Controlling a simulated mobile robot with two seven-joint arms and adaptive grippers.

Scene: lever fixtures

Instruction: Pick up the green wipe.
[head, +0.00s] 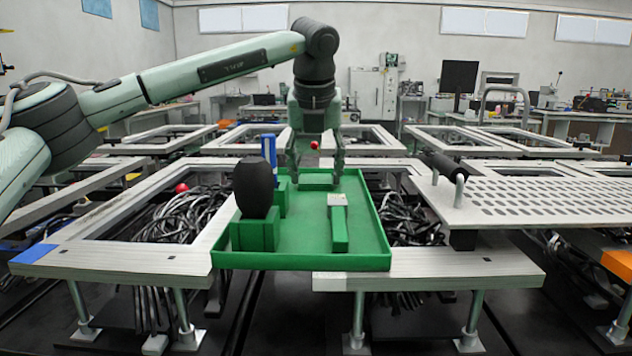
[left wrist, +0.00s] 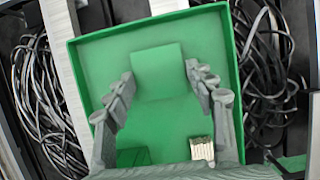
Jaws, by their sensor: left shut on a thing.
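The green wipe (left wrist: 157,70) is a lighter green rectangle over the green tray (left wrist: 88,62) in the left wrist view. My left gripper (left wrist: 158,82) has its two fingers at the wipe's left and right edges and is shut on it. In the head view my left gripper (head: 316,178) points straight down inside the far part of the tray (head: 290,262). There the wipe is hard to tell from the green tray. I cannot tell whether it touches the tray floor. My right gripper is not in view.
A brush with a green handle (head: 340,232) lies in the tray, nearer the front. A dark oval object (head: 254,187) stands in a green holder at the tray's left, with a blue upright piece (head: 269,150) behind. A perforated metal plate (head: 530,205) is at right.

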